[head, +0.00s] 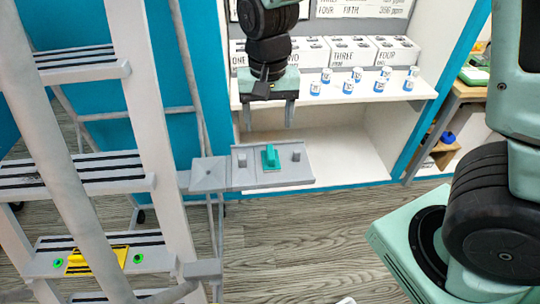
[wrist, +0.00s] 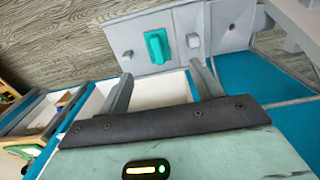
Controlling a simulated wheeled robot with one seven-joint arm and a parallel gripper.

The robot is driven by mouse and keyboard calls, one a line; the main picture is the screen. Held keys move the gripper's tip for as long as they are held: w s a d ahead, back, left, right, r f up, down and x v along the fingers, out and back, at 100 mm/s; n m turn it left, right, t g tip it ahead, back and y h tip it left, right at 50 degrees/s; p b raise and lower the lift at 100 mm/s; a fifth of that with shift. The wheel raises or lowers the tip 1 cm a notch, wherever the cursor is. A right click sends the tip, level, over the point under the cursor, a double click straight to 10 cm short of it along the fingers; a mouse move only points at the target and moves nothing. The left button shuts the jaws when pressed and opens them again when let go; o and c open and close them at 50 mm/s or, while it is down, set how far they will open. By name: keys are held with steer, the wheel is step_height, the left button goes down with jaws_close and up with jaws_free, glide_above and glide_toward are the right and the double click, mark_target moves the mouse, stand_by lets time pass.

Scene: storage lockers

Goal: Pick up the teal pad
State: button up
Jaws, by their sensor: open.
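The teal pad (head: 270,158) sits on a grey tray (head: 245,180) fixed to the side of the ladder, between two small grey knobs. In the wrist view the teal pad (wrist: 157,47) stands out from the grey plate (wrist: 130,60), ahead of my fingers and between their lines. My gripper (head: 269,127) is open and empty, pointing down above the tray, with the pad below and between its fingers. In the wrist view my gripper (wrist: 161,82) shows both fingers spread apart, with a gap to the pad.
A ladder (head: 150,130) stands at the left, with a yellow item (head: 95,262) on a lower step. Behind, a white shelf (head: 330,95) holds several small blue-and-white jars and labelled boxes (head: 350,50). The wooden floor in front of the shelf is clear.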

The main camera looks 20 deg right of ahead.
mark_target(271, 151)
steer(key=f, duration=0.3)
steer(key=f+p, duration=0.1)
steer(key=f, duration=0.7)
steer(key=shift+w+d+f+p, duration=0.15)
steer(key=shift+d+f+p, duration=0.1)
steer(key=shift+d+p, duration=0.1)
steer(key=c, duration=1.1)
